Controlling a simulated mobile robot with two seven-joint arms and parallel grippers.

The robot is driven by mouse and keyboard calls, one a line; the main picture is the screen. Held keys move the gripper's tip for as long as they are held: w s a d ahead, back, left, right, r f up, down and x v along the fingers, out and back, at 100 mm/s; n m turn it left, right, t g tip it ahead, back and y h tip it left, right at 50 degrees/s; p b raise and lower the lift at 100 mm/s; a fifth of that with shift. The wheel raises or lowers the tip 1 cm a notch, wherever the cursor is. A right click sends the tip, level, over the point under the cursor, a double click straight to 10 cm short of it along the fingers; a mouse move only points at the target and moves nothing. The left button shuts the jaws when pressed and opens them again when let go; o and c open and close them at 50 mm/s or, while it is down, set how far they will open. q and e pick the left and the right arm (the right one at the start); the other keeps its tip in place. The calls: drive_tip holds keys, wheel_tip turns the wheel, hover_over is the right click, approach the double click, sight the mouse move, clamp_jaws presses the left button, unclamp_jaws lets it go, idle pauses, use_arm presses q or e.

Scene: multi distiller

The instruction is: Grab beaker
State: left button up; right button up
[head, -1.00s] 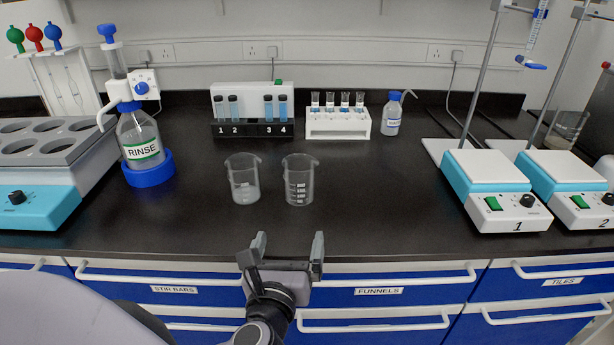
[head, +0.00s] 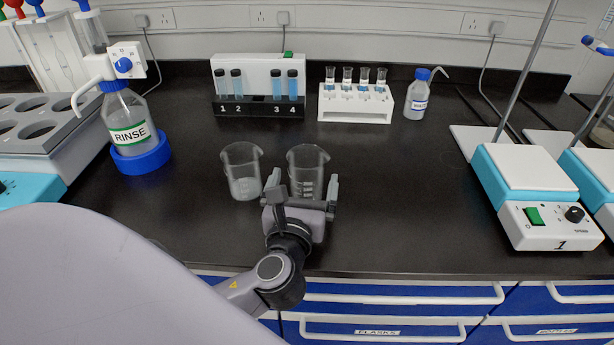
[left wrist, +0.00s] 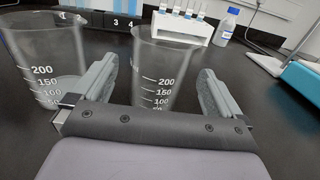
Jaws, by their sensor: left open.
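Two clear glass beakers stand side by side on the black bench. The left beaker (head: 242,172) holds a little pale stuff at its bottom; it also shows in the left wrist view (left wrist: 52,62). The right beaker (head: 307,168) looks empty and shows in the left wrist view (left wrist: 160,68) with its graduations towards me. My left gripper (head: 303,188) is open, with its fingers pointing at the right beaker. In the left wrist view the right beaker stands between and just beyond the fingertips (left wrist: 158,88). The gripper hides the beaker's lower part. My right gripper is not in view.
A RINSE bottle (head: 128,122) in a blue base stands at left. Behind the beakers are a numbered vial rack (head: 258,107), a white rack (head: 355,103) and a small wash bottle (head: 416,97). A hotplate (head: 530,185) stands at right. The bench right of the beakers is clear.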

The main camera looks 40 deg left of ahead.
sight(310, 161)
use_arm(q)
drive_tip(key=shift+x, duration=1.9)
drive_tip(key=shift+f, duration=0.1)
drive_tip(key=c, duration=1.1)
